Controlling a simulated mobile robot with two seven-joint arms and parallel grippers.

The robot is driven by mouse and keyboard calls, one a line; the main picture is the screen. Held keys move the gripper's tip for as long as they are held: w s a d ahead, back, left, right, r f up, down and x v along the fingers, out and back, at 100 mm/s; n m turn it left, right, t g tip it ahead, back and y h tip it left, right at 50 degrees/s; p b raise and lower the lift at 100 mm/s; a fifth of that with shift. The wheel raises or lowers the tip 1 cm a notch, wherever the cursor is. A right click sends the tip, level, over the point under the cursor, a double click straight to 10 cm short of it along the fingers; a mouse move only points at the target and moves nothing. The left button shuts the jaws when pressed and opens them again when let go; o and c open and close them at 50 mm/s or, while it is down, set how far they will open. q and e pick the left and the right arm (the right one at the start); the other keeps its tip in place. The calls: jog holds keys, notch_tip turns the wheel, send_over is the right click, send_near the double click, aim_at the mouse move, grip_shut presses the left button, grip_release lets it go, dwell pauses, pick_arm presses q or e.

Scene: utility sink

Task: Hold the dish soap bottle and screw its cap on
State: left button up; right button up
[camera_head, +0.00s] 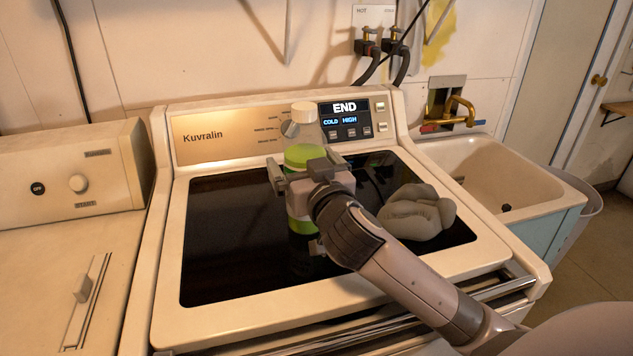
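The dish soap bottle (304,155), clear with green bands, is upright over the dark glass lid of the washer. A white cap (304,112) sits at the top of its neck; I cannot tell how tightly it is seated. My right gripper (298,174) comes in from the right and has its fingers around the bottle's middle, closed on it. The gripper hides part of the bottle's front and lower body. I cannot tell whether the base touches the lid. My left gripper is not in view.
A grey, lumpy cloth-like item (418,212) lies on the lid right of the bottle, close to my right arm. The washer's control panel (230,133) rises behind. A utility sink (500,172) stands at right. The left part of the lid is clear.

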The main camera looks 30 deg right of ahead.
jog(key=s+a, duration=0.2)
jog(key=s, duration=0.9)
jog(key=shift+s+b, duration=0.25)
jog(key=shift+b, duration=0.15)
